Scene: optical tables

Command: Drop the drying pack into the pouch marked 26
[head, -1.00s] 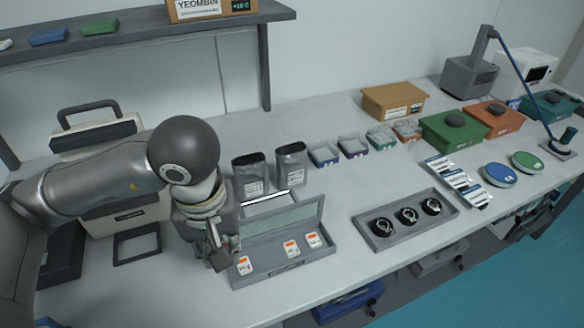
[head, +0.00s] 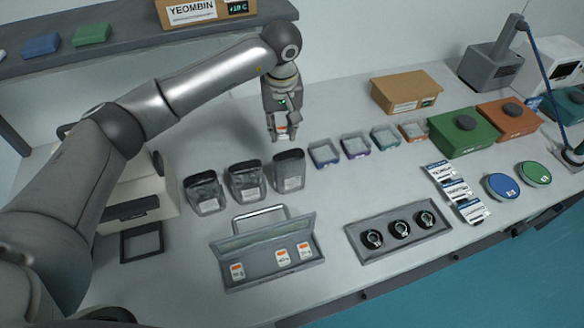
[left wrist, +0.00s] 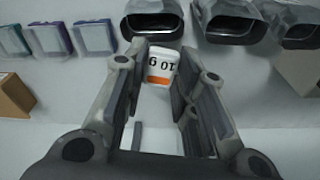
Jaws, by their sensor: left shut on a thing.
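My left gripper (head: 281,133) is shut on a drying pack (head: 282,128), a small white packet with an orange band. It also shows between the fingers in the left wrist view (left wrist: 162,66), reading 10 g. The gripper holds it above the table, behind the rightmost pouch. Three dark pouches stand in a row with open tops: left (head: 205,194), middle (head: 247,181) and right (head: 289,171). Their white labels are too small to read, so I cannot tell which is 26. In the left wrist view the pouch mouths (left wrist: 153,20) lie along the top. My right gripper is out of view.
An open grey case (head: 262,280) holds three more packs (head: 237,271) in front of the pouches. Small trays (head: 324,154) stand right of the pouches. A grey holder (head: 352,243) with black round items lies front right. A cardboard box (head: 404,92) stands behind.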

